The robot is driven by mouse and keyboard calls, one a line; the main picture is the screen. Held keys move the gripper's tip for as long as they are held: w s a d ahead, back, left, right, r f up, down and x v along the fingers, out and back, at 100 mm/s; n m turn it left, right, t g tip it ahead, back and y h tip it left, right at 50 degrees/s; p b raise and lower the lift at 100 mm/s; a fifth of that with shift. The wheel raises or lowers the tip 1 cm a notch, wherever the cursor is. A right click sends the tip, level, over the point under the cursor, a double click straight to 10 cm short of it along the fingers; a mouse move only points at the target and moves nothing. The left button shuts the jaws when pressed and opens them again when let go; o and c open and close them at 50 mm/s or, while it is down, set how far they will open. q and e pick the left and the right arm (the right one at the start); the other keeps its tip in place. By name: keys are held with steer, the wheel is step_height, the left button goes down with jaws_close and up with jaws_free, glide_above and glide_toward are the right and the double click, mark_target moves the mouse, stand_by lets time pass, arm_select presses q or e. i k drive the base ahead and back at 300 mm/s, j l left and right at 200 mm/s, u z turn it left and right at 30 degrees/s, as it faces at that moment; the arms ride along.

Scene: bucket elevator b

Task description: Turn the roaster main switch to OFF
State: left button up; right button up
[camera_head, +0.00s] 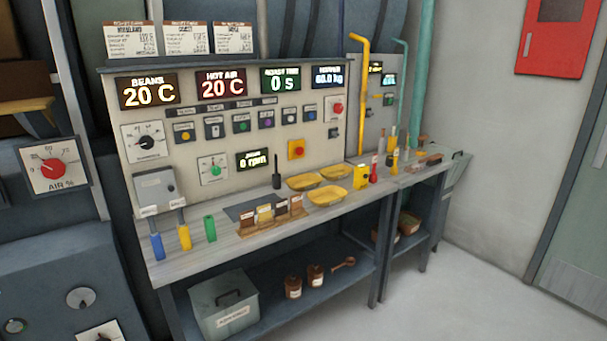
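A beige control panel (225,125) stands at the back of a workbench, with displays, knobs and buttons. A yellow square plate with a red centre (297,149) sits low on its right half and looks like a rotary main switch. Its label and position are too small to read. A grey box (157,189) with a small dark knob is mounted at the panel's lower left; I cannot tell whether it is a switch. A red round button (338,108) is at the panel's upper right. Neither of my grippers is in view.
The bench (300,229) holds yellow trays (327,196), a black handheld radio (276,171), small sample holders and coloured handles. A yellow pipe (362,100) rises at the panel's right edge. A grey machine with a red AIR dial (53,168) is at left. The floor at right is clear.

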mark_target(338, 108)
steer(key=i+j+z, duration=0.1)
steer(key=i, duration=0.35)
steer(key=i+j+z, duration=0.1)
steer(key=i, duration=0.3)
steer(key=i+j+z, duration=0.1)
steer(key=i+j, duration=0.15)
steer(key=i, duration=0.2)
